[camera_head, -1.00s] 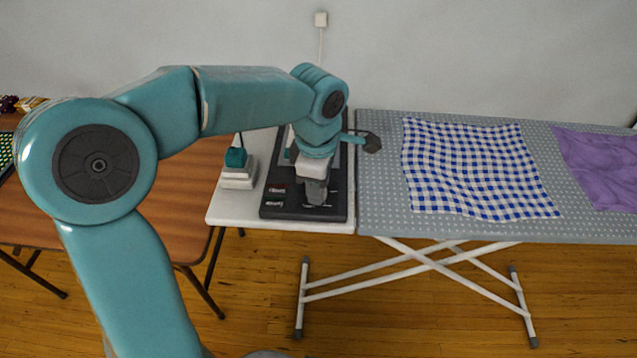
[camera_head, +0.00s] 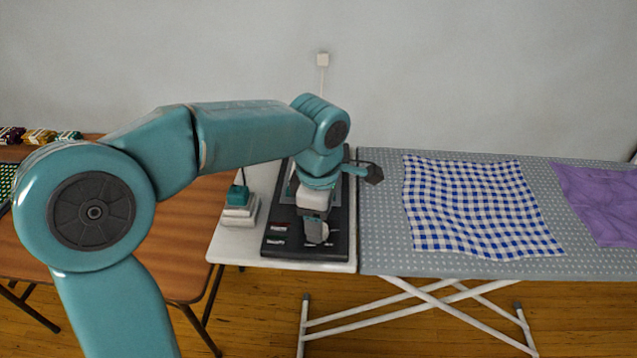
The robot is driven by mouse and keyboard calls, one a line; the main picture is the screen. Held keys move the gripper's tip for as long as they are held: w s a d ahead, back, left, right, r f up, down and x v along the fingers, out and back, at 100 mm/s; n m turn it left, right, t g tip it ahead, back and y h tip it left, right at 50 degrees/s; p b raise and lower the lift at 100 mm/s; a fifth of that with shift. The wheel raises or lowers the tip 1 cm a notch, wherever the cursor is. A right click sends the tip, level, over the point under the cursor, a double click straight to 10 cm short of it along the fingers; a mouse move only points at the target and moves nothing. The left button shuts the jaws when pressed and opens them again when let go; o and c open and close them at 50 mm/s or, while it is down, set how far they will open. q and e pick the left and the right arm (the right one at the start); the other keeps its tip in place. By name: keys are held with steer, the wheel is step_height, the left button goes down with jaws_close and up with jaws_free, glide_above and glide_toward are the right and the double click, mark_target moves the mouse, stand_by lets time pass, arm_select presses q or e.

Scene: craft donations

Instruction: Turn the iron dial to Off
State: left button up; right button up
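A dark iron station panel (camera_head: 277,249) lies on the small white table. My forearm and wrist cover much of the panel's back part. Whether the fingers are open or shut is unclear. My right gripper is out of view.
A teal and white object (camera_head: 239,207) stands left of the panel on the white table (camera_head: 228,252). The ironing board (camera_head: 385,225) adjoins on the right, with a blue checked cloth (camera_head: 480,207) and a purple cloth (camera_head: 602,205). A brown table (camera_head: 185,255) is at left.

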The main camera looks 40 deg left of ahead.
arm_select(q)
step_height(320, 180, up, 14)
steer(key=p, duration=0.2)
steer(key=shift+s+d+r, duration=0.15)
steer(key=shift+s, duration=0.25)
steer(key=shift+s, duration=0.1)
